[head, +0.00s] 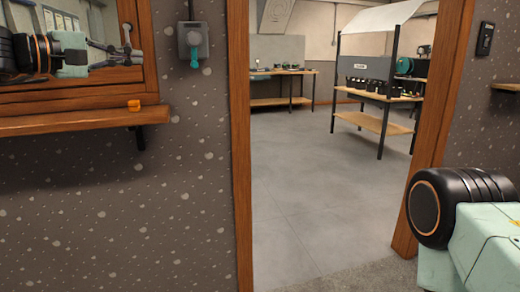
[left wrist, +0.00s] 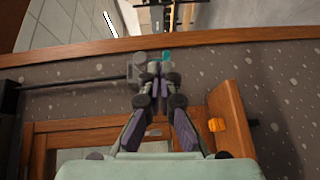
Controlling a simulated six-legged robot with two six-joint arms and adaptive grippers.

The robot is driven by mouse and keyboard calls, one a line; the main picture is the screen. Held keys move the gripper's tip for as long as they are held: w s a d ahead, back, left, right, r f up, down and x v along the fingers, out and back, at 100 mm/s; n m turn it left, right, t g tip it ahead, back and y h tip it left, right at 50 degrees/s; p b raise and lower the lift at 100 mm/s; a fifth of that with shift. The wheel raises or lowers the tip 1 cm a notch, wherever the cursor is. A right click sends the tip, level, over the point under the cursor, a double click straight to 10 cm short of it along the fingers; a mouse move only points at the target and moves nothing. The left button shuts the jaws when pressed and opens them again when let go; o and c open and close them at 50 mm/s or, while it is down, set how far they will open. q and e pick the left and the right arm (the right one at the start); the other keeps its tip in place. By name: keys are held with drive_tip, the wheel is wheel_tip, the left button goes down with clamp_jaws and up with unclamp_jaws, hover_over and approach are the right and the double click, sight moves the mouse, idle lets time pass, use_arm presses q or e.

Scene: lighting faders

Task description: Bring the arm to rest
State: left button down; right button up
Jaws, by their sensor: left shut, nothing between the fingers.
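My left gripper (head: 133,50) is at the upper left of the head view, in front of the wood-framed window. Its fingers are together with nothing between them. In the left wrist view the closed fingertips (left wrist: 153,72) point toward the patterned wall. A grey wall box (head: 193,40) with a teal lever (head: 195,58) is on the wall to the right of the gripper, apart from it in the head view. The teal part also shows just beyond the fingertips in the left wrist view (left wrist: 166,54). My right gripper is out of view; only part of my right arm shows at lower right.
A wooden sill (head: 70,122) with a small orange block (head: 134,105) juts out below the window. A wood-framed doorway (head: 241,150) opens onto a clear grey floor (head: 300,180). Beyond stand a canopied workbench (head: 370,123) and a back table (head: 280,101). A dark wall device (head: 485,38) is at right.

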use_arm(q)
drive_tip(key=s+a+f+g+y, duration=0.2)
drive_tip(key=f+y, duration=0.2)
drive_tip(key=f, duration=0.9)
drive_tip(key=s+a+f+g+y, duration=0.1)
drive_tip(key=s+f+y, duration=0.25)
drive_tip(key=f, duration=0.85)
drive_tip(key=s+a+f+g+y, duration=0.2)
drive_tip(key=f+y, duration=0.2)
drive_tip(key=f, duration=0.9)
drive_tip(key=s+d+f+m+g, duration=0.1)
drive_tip(key=s+d+f+m, duration=0.2)
drive_tip(key=s+f, duration=0.55)
drive_tip(key=s+d+f+m+g, duration=0.2)
drive_tip(key=s+f+m, duration=0.1)
drive_tip(key=s+f, duration=0.5)
drive_tip(key=s+d+f+m+g, duration=0.1)
drive_tip(key=s+f, duration=0.4)
drive_tip(key=s, duration=0.6)
drive_tip(key=s+d+f+m+g, duration=0.2)
drive_tip(key=s+f+g, duration=0.2)
drive_tip(key=s, duration=0.7)
drive_tip(key=shift+s+d+f, duration=0.25)
drive_tip(key=shift+s+f, duration=0.05)
drive_tip(key=shift+f, duration=0.2)
drive_tip(key=shift+h, duration=0.25)
